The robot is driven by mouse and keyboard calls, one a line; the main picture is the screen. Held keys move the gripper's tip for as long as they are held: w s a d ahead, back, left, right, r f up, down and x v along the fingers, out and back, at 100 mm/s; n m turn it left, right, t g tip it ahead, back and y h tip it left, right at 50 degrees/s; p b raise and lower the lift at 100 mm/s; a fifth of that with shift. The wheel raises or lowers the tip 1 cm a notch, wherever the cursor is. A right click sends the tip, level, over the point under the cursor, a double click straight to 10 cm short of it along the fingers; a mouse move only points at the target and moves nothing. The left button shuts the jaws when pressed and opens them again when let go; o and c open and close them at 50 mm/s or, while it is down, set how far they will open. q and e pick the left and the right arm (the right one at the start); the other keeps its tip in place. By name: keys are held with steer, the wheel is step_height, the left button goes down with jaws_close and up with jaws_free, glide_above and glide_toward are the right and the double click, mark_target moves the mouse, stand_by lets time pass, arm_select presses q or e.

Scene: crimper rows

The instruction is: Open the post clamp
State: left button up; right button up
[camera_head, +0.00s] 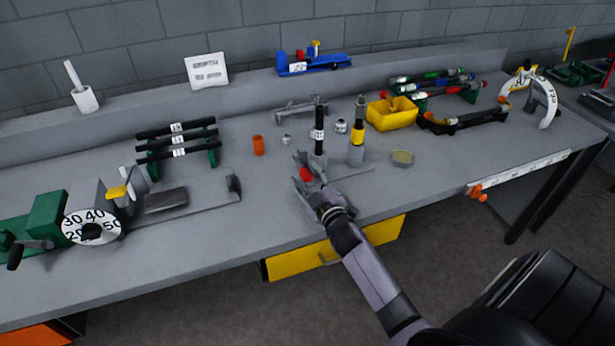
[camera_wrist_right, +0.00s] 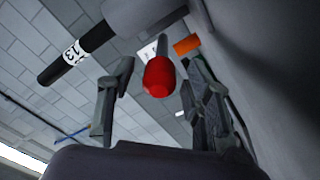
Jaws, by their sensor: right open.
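The post clamp shows in the head view as a black upright post (camera_head: 319,140) with a white label, and a red knob (camera_head: 305,174) low in front of it. My right gripper (camera_head: 309,182) is at the red knob, near the front of the bench. In the right wrist view, the red knob (camera_wrist_right: 158,77) lies between the two fingers of my open right gripper (camera_wrist_right: 158,90), with a visible gap on each side. The black post (camera_wrist_right: 75,54) shows at upper left with its label. The clamp's jaw is hidden or too small to make out. My left gripper is not in view.
A yellow bin (camera_head: 391,114) is behind. Bench space left of my gripper is clear.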

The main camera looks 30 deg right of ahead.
steer(key=shift+c, duration=0.5)
jaws_close()
stand_by(0.4)
